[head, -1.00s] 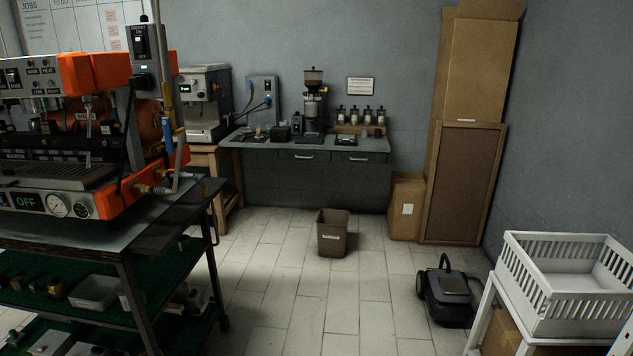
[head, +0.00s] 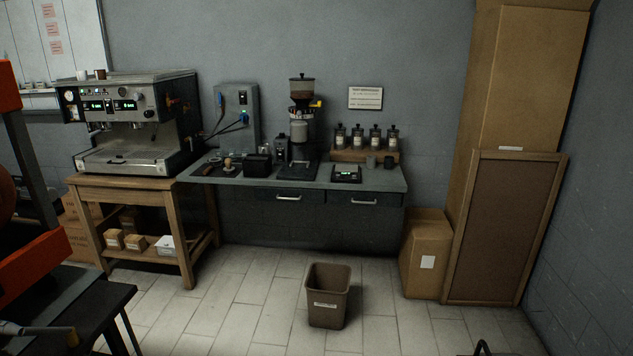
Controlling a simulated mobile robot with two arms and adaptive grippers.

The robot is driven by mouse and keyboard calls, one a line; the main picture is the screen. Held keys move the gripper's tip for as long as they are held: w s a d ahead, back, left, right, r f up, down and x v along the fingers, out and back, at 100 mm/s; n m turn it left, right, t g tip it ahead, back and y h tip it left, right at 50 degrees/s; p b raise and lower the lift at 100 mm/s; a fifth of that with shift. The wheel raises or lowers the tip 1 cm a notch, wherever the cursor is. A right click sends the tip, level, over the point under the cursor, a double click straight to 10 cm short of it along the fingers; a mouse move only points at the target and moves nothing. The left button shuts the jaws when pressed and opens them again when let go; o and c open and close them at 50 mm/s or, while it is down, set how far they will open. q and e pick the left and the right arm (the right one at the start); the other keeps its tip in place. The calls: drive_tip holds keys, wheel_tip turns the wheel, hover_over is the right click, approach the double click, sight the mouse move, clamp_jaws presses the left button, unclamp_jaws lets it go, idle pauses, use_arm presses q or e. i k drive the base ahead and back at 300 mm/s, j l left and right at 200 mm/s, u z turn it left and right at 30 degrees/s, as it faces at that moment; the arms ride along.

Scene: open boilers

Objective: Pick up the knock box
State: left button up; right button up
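On the grey wall counter (head: 385,182) a small black open-looking box (head: 257,166) stands left of the coffee grinder (head: 301,122); it looks like the knock box, though it is too small to be certain. A tamper with a wooden handle (head: 229,166) stands just left of it, and a portafilter with a brown handle lies further left. A small silver and black device (head: 282,149) stands between the box and the grinder. Neither of my grippers is in view, and nothing is seen touching the box.
A brown waste bin (head: 328,297) stands on the tiled floor before the counter. An espresso machine on a wooden table (head: 128,186) is at left. A dark cart with orange parts fills the left edge. A cardboard box (head: 427,252) and framed board (head: 505,228) stand right.

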sight(255, 165)
drive_tip(key=i+u, duration=0.15)
drive_tip(key=i, duration=0.55)
drive_tip(key=i+u, duration=0.2)
drive_tip(key=i, duration=0.55)
drive_tip(key=i+u, duration=0.15)
drive_tip(key=i, duration=0.55)
